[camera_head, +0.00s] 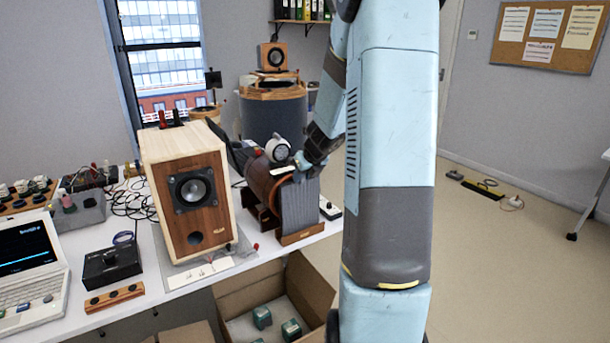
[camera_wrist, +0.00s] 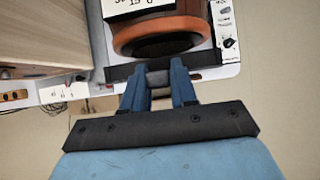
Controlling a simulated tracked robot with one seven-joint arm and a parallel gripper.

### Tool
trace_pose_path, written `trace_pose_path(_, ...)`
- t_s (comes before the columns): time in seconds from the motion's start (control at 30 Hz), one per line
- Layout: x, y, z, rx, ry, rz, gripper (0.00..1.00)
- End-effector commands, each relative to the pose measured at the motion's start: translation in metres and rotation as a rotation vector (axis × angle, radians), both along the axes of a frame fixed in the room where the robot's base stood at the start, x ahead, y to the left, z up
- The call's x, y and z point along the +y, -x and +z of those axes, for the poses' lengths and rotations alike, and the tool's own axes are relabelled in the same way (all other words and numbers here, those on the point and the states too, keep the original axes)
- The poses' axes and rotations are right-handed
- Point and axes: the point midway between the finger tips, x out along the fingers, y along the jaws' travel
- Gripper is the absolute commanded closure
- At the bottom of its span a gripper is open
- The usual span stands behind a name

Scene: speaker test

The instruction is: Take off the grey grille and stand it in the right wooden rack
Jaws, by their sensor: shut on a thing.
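The grey grille (camera_head: 300,207) is a dark upright panel at the table's front right edge. Its lower edge is at the right wooden rack (camera_head: 301,237); I cannot tell whether it rests fully in it. My gripper (camera_head: 302,163) is shut on the grille's top edge. In the wrist view my gripper (camera_wrist: 158,78) closes over the dark top edge of the grille (camera_wrist: 122,73), seen from above. The wooden speaker (camera_head: 190,195) stands to the left, its front bare with the driver showing. It also shows in the wrist view (camera_wrist: 45,35).
A brown cylinder with an orange rim (camera_wrist: 160,35) lies close behind the grille. An open cardboard box (camera_head: 232,302) with green-topped items stands on the floor below the table edge. A black box (camera_head: 111,265) and a laptop (camera_head: 28,262) are at the left.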

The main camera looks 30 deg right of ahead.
Motion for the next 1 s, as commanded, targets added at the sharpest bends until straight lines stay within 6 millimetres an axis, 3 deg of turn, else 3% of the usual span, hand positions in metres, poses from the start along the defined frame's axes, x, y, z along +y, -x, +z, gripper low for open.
trace_pose_path(1.0, 0.0, 0.0, -0.012, -0.001, 0.0, 0.0, 1.0)
